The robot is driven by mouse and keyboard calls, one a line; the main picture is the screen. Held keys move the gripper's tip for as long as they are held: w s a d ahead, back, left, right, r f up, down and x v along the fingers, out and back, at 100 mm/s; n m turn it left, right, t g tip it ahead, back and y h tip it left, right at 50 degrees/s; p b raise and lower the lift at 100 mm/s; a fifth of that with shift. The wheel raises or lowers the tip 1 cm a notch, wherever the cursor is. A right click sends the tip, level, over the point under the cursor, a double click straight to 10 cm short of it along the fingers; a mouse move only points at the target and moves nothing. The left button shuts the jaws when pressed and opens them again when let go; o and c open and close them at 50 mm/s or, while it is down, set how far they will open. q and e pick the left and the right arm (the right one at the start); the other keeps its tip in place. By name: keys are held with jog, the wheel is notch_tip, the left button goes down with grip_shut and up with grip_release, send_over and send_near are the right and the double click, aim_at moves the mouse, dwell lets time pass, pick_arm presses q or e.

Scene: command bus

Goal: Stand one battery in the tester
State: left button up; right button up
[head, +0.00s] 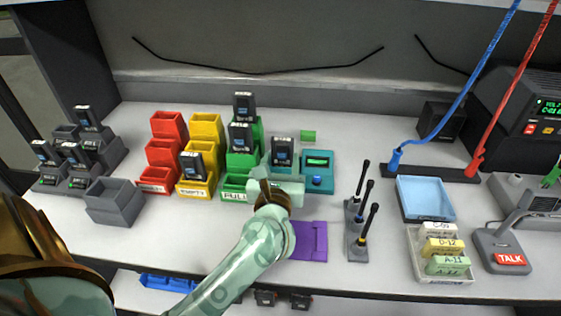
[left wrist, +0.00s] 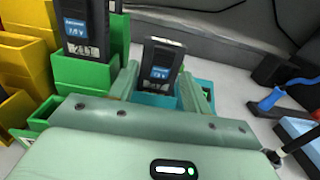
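The teal tester (head: 319,181) with a small green display stands at the middle of the bench. A dark battery (head: 283,150) with a blue label stands upright at its left part; its lower end is hidden by my gripper. In the left wrist view the battery (left wrist: 160,68) shows between my finger tips, above teal (left wrist: 153,99). My left gripper (head: 277,178) is open just in front of it, with fingers apart; I cannot tell whether they touch the battery. More batteries stand in the green bins (head: 235,181), and one (head: 193,165) in a yellow bin. My right gripper is not in view.
Red bins (head: 160,174) and yellow bins (head: 206,127) stand left of the green ones. A grey bin (head: 113,201) and a charger (head: 75,180) with several batteries are further left. A purple tray (head: 310,241) and a stand of black tools (head: 357,231) lie right of my arm.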

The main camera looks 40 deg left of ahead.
pick_arm(q)
jog(key=p+v, duration=0.1)
jog(key=v, duration=1.5)
jog(key=shift+s+d+p, duration=0.15)
jog(key=shift+p, duration=0.15)
jog(key=shift+f, duration=0.1)
